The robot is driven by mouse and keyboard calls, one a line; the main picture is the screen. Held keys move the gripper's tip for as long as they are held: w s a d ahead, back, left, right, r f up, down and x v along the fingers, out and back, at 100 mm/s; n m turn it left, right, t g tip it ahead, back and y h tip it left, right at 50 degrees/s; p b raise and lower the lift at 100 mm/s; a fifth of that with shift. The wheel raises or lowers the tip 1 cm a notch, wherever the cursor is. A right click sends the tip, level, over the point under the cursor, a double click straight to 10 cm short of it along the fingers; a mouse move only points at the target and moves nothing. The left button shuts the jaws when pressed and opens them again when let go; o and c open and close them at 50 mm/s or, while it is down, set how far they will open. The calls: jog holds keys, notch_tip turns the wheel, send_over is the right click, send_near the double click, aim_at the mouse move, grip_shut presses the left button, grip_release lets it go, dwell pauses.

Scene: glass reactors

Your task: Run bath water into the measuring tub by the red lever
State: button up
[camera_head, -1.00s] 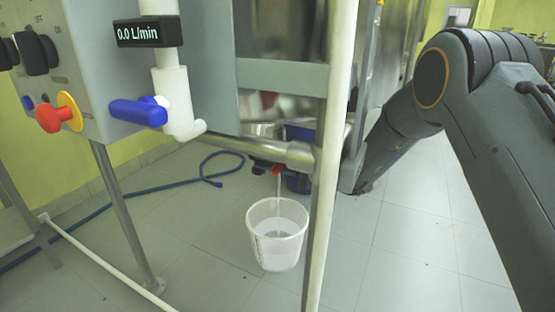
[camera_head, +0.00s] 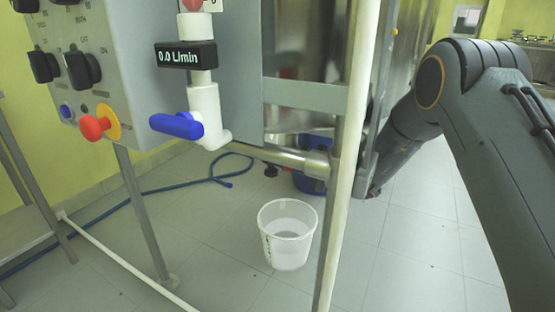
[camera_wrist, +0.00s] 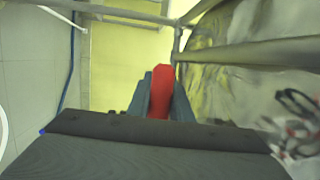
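The measuring tub (camera_head: 288,253), a white translucent bucket, stands on the floor below the steel pipe (camera_head: 290,158). It holds some clear water (camera_head: 292,229), and no stream falls into it. The red lever (camera_wrist: 160,92) shows in the wrist view, between the two grey fingers of my gripper (camera_wrist: 161,90), which look closed on its sides. In the head view the lever is not visible, and my gripper is hidden behind the white post and the frame. A small dark outlet part (camera_head: 271,171) hangs under the pipe above the tub.
A control panel (camera_head: 95,70) with a red knob is at the left. Beside it are a blue-handled valve (camera_head: 178,125) and a display (camera_head: 186,56) reading 0.0 L/min. A white post (camera_head: 343,170) stands before my arm. A blue hose (camera_head: 150,191) lies on the floor.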

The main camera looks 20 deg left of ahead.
jog(key=o, duration=0.4)
jog(key=shift+o, duration=0.2)
jog(key=p+v, duration=0.1)
jog(key=v, duration=0.6)
jog(key=shift+d+p, duration=0.4)
jog(key=shift+f, duration=0.1)
